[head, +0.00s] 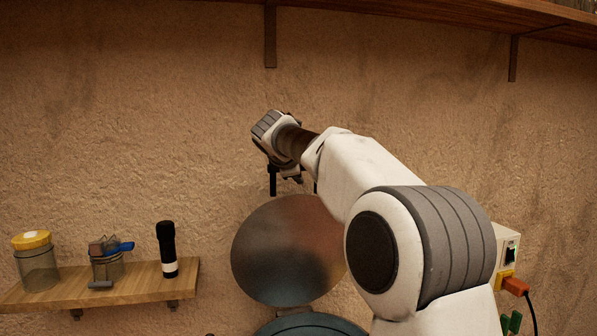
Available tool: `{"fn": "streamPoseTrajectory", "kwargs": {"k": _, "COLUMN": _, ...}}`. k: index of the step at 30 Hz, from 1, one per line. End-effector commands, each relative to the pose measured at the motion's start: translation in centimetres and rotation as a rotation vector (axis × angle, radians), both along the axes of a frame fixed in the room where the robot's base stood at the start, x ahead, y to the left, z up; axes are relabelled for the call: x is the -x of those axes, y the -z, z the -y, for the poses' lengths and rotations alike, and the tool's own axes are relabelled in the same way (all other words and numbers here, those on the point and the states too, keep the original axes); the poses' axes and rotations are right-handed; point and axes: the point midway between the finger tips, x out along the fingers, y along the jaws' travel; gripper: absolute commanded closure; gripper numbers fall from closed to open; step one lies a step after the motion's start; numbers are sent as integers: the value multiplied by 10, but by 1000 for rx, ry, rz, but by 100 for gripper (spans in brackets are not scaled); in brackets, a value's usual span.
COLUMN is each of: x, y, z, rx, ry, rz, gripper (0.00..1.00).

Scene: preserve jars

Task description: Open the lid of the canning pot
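The canning pot (310,327) shows only as a dark blue-grey round rim at the bottom edge of the head view; the rest is cut off. Its lid (288,252), a round brownish metal disc, stands steeply raised above and behind the pot, its broad face toward me. My gripper (294,186) is at the lid's top edge, its dark fingers pointing down and spread apart. The fingertips end at or just behind that edge; I cannot tell whether they touch it. My arm hides part of the lid's right side.
A wooden wall shelf (135,285) at left holds a yellow-lidded jar (38,262), a glass jar with small items (108,262) and a black flashlight (167,248). A white box (508,245) with an orange plug (515,286) is at right. A higher shelf (450,14) runs along the top.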

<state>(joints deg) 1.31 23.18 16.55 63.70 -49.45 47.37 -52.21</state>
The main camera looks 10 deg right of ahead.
Motion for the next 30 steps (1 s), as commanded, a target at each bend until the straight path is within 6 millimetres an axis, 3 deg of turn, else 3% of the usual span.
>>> {"fn": "streamPoseTrajectory", "kwargs": {"k": 1, "x": -1, "y": 15, "z": -1, "rx": -2, "ry": 0, "rz": -26, "gripper": 100}}
{"fn": "streamPoseTrajectory", "kwargs": {"k": 9, "x": -1, "y": 15, "z": -1, "rx": -2, "ry": 0, "rz": -26, "gripper": 100}}
{"fn": "streamPoseTrajectory", "kwargs": {"k": 10, "x": -1, "y": 15, "z": -1, "rx": -2, "ry": 0, "rz": -26, "gripper": 74}}
{"fn": "streamPoseTrajectory", "kwargs": {"k": 15, "x": -1, "y": 13, "z": -1, "rx": -1, "ry": 0, "rz": -22, "gripper": 46}}
{"fn": "streamPoseTrajectory", "kwargs": {"k": 26, "x": 1, "y": 6, "z": -1, "rx": -1, "ry": -1, "rz": -12, "gripper": 46}}
{"fn": "streamPoseTrajectory", "kwargs": {"k": 30, "x": 12, "y": -2, "z": -6, "rx": 1, "ry": -2, "rz": -7, "gripper": 46}}
